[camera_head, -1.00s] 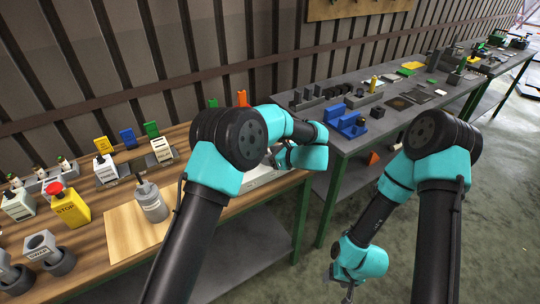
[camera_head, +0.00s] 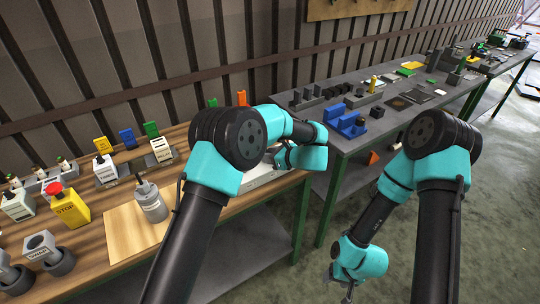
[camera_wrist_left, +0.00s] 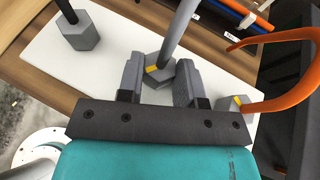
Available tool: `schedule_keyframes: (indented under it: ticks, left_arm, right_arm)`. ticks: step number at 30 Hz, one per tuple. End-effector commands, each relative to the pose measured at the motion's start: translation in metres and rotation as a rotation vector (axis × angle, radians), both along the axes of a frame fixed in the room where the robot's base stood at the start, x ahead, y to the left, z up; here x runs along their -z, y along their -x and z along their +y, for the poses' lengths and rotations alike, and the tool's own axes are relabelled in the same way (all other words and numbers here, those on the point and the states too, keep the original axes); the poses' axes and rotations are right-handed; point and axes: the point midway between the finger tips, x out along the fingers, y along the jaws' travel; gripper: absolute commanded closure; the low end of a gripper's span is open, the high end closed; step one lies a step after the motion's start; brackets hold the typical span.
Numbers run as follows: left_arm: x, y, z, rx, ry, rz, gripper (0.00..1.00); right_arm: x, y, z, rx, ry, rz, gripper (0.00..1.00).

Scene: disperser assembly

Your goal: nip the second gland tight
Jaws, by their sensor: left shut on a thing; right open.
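On a white plate (camera_wrist_left: 75,68) in the left wrist view stand grey hex glands. The middle gland (camera_wrist_left: 154,80) has a yellow mark and a dark grey cable (camera_wrist_left: 178,30) rising from it. My left gripper (camera_wrist_left: 158,73) is shut on this middle gland, one finger on each side. Another gland (camera_wrist_left: 79,36) with a black cable stands at the left. A third gland (camera_wrist_left: 232,106) with an orange cable (camera_wrist_left: 280,103) is at the right, partly hidden. In the head view my left arm hides the glands. My right gripper (camera_head: 348,292) hangs low over the floor, open, away from the bench.
The wooden bench holds a grey bottle (camera_head: 151,203) on a light board (camera_head: 125,232), a yellow stop box (camera_head: 70,209) and several labelled blocks. Blue fixtures (camera_head: 346,121) stand on the grey table to the right. Open floor lies below my right arm.

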Motion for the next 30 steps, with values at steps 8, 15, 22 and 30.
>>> schedule_keyframes:
  ticks: [8,15,22,30]
  left_arm:
    - [0.0,0.002,0.001,0.087,0.0,0.002,0.91]
    - [-0.001,0.004,0.004,0.251,-0.001,0.001,0.91]
    - [-0.001,0.006,0.007,0.461,-0.001,0.003,0.91]
    - [0.0,0.008,0.011,0.715,0.0,0.003,0.91]
  right_arm:
    - [0.0,0.0,0.0,0.0,0.0,0.0,0.41]
    - [0.0,0.0,0.0,0.0,0.0,0.0,0.41]
    - [0.0,0.0,0.0,0.0,0.0,0.0,0.41]
    - [0.0,0.0,0.0,0.0,0.0,0.0,0.41]
